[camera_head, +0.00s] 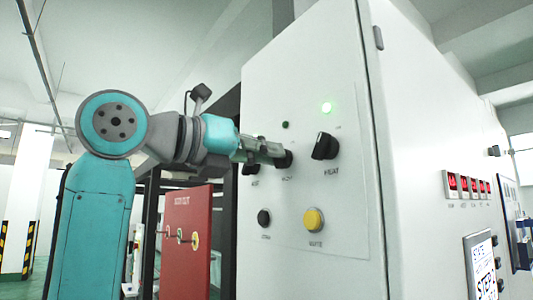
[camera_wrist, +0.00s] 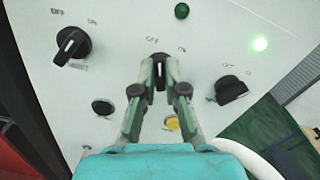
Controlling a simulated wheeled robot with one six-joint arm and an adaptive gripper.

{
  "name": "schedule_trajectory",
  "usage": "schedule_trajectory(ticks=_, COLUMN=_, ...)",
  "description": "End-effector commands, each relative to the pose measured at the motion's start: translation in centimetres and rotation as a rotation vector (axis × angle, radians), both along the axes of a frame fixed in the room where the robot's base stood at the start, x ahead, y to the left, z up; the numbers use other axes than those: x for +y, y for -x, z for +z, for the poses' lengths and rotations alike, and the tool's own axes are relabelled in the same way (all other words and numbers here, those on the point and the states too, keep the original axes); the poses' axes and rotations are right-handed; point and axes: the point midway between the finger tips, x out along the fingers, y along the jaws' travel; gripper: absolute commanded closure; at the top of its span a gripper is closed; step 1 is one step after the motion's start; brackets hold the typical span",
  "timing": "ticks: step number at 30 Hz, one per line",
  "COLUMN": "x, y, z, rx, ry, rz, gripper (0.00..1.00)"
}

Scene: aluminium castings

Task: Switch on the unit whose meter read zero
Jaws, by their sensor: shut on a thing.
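My gripper (camera_head: 274,153) is shut on the middle black rotary knob (camera_head: 285,160) of the white cabinet's front panel (camera_head: 345,200). In the wrist view my gripper (camera_wrist: 160,68) has a fingertip on either side of that knob (camera_wrist: 160,82). The lamp above it (camera_wrist: 181,11) is dark green and looks unlit. The right knob (camera_head: 325,146), labelled HEAT, is turned at a slant, and its green lamp (camera_head: 326,107) is lit. The left knob (camera_wrist: 72,46) is clear in the wrist view but mostly hidden by my gripper in the head view. Red digital meters (camera_head: 466,186) sit on the cabinet's side; their digits are too small to read.
A black button (camera_head: 264,217) and a yellow button (camera_head: 314,220) sit below the knobs. A red board (camera_head: 187,240) stands left of the cabinet. A display panel (camera_head: 481,265) is on the cabinet's side. Open floor shows at the far left.

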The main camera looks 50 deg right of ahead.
Motion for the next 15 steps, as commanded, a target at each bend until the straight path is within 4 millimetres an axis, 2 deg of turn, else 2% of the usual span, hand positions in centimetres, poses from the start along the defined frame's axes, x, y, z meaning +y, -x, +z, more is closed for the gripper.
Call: schedule_trajectory(ticks=15, x=0.1, y=0.23, z=0.01, rx=-0.454, ry=0.129, rz=0.001, gripper=1.0)
